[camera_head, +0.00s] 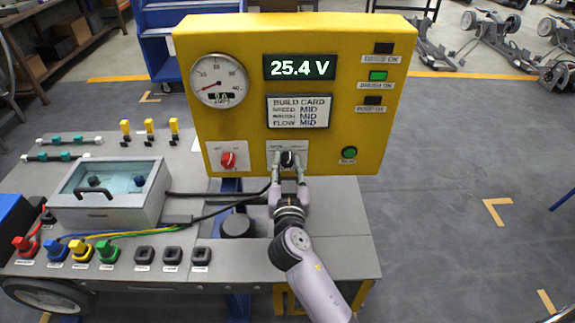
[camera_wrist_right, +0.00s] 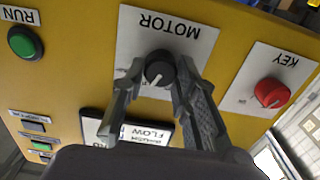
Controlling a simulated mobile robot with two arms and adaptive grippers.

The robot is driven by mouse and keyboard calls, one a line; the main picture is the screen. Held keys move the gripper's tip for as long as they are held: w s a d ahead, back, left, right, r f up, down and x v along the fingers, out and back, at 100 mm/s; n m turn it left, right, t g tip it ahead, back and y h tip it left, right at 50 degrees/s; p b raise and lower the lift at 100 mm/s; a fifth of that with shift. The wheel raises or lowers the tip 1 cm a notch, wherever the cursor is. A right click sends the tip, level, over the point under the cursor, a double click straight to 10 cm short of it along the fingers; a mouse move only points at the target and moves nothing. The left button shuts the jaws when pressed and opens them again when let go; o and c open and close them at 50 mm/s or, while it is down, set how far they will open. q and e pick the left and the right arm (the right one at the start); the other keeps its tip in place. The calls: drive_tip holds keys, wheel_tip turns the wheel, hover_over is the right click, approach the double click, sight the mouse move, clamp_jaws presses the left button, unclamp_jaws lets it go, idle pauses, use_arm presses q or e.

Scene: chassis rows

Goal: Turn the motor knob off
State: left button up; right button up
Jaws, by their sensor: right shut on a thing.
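The black motor knob (camera_head: 288,159) sits on a white plate low on the yellow panel (camera_head: 350,60). In the right wrist view the knob (camera_wrist_right: 160,70) lies between my fingertips below the upside-down word MOTOR, with a pale pointer line on its face. My right gripper (camera_head: 289,171) is shut on the knob, its fingers on either side; it also shows in the wrist view (camera_wrist_right: 158,84). The smaller labels around the knob are too small or covered to read. My left gripper is not in view.
A red key knob (camera_head: 228,159) is left of the motor knob, and a green run button (camera_head: 349,153) is right. The display (camera_head: 299,67) reads 25.4 V. A bench (camera_head: 330,215) with cables, coloured plugs and a clear-lidded box (camera_head: 110,192) stands below.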

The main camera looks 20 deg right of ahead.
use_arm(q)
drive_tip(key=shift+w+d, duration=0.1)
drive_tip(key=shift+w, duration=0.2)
use_arm(e)
clamp_jaws()
drive_tip(key=n, duration=0.7)
drive_tip(key=shift+a+n, duration=0.1)
drive_tip(key=shift+n, duration=0.2)
drive_tip(key=n+p, duration=0.1)
drive_tip(key=n, duration=0.4)
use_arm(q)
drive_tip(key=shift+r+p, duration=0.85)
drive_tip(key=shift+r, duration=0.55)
use_arm(e)
drive_tip(key=shift+f+n, duration=0.15)
drive_tip(key=shift+n, duration=2.55)
drive_tip(key=shift+a, duration=0.1)
drive_tip(key=o, duration=0.6)
unclamp_jaws()
